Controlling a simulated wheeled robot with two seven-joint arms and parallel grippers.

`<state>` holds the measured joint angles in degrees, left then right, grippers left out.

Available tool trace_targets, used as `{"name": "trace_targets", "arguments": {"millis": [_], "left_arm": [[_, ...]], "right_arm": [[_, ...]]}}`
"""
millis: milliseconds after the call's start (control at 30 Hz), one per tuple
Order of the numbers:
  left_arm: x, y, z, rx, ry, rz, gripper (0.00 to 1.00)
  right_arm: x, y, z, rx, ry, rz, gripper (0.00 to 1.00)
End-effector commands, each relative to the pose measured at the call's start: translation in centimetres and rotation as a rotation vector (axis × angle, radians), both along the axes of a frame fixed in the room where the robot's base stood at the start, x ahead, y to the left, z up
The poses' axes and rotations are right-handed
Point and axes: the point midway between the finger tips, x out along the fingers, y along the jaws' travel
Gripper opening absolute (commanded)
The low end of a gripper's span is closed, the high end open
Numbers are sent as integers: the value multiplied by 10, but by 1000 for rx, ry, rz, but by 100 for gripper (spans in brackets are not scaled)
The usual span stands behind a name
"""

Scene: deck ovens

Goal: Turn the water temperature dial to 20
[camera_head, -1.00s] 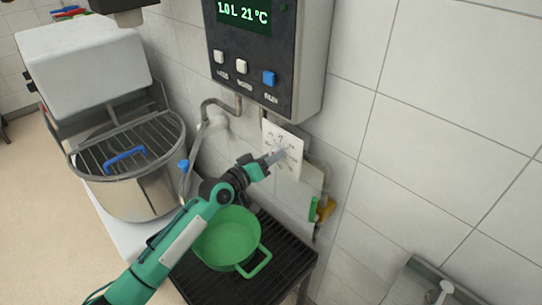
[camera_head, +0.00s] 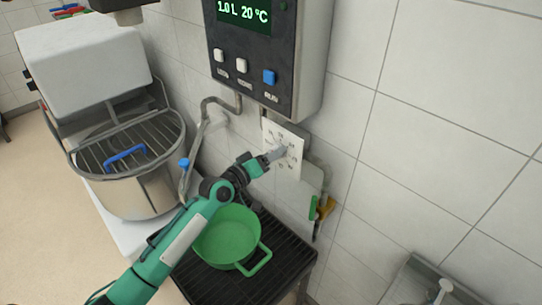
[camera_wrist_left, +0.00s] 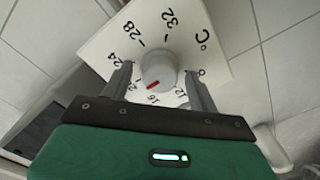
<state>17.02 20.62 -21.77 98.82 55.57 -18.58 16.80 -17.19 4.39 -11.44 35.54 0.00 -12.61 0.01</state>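The water temperature dial is a white plate (camera_head: 294,142) with a round knob, fixed to the wall under the control box. In the left wrist view the grey-white knob (camera_wrist_left: 158,69) has a red mark pointing down-left, towards a partly hidden number between 24 and 16. My left gripper (camera_head: 277,154) is at the knob. In the left wrist view its fingers (camera_wrist_left: 157,76) stand on either side of the knob, with small gaps showing. The display (camera_head: 243,14) reads 1.0 L 20 °C. My right gripper is not in view.
The control box (camera_head: 312,60) with white and blue buttons hangs just above the dial. A green pot (camera_head: 228,238) stands on a black grate (camera_head: 290,262) below my left arm. A mixer (camera_head: 85,65) is at the left.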

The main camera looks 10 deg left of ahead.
Motion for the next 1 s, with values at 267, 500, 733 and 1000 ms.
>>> {"name": "trace_targets", "arguments": {"millis": [267, 500, 733, 1000], "left_arm": [[-2, 1, -1, 1, 2, -1, 60], [-28, 18, -5, 3, 2, -1, 60], [-72, 47, -5, 4, 1, -1, 60], [-106, 71, -3, 2, 2, 0, 60]], "right_arm": [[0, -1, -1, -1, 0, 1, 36], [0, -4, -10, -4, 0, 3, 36], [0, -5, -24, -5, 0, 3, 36], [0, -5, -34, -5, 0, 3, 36]]}}
